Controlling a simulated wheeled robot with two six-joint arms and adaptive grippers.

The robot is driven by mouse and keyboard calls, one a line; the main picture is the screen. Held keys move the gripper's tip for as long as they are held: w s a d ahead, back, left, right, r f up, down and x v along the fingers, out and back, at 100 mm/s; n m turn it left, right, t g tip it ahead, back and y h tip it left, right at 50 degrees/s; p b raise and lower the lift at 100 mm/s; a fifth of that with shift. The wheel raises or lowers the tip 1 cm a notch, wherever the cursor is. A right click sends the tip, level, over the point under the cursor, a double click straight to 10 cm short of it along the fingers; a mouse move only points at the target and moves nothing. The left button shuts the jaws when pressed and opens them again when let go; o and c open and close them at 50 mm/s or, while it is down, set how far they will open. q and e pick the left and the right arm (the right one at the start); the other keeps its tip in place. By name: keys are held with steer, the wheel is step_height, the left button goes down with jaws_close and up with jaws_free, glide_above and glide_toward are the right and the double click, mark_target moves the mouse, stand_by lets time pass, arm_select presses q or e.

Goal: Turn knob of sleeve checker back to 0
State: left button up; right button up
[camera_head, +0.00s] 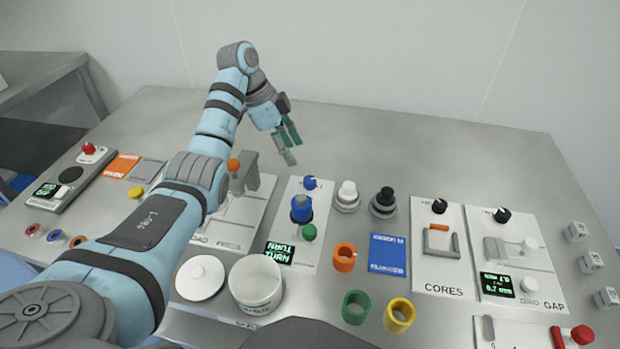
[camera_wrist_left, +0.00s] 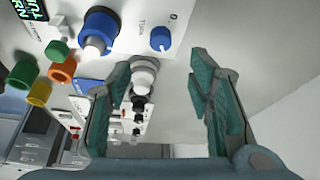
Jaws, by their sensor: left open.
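The sleeve checker is a white panel (camera_head: 318,258) at the middle of the table, with a small blue knob (camera_head: 310,182) at its far end. A blue sleeve (camera_head: 301,212) sits on a post in front of it, then a green button (camera_head: 309,232) and a lit display (camera_head: 279,251) that seems to read "TURN". The knob also shows in the left wrist view (camera_wrist_left: 161,38), with "Turn" and "0" printed near it. My left gripper (camera_head: 291,145) is open and empty, above and behind the knob, apart from it. My right gripper is not in view.
White (camera_head: 347,196) and black (camera_head: 383,202) knobbed posts stand right of the checker. Orange (camera_head: 344,257), green (camera_head: 356,307) and yellow (camera_head: 399,315) rings lie in front. A white cup (camera_head: 255,284) stands front left. The table's back is clear.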

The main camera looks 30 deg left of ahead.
arm_select(q)
glide_above(309, 179)
steer(key=s+a, duration=0.2)
steer(key=f, duration=0.5)
steer(key=shift+w+b, duration=0.2)
steer(key=shift+b, duration=0.15)
steer(key=x, duration=0.3)
steer(key=b+x, duration=0.1)
steer(key=x, duration=0.1)
steer(key=shift+w+f, duration=0.1)
steer(key=shift+w, duration=0.3)
steer(key=shift+s, duration=0.15)
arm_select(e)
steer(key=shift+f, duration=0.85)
arm_select(q)
jaws_close()
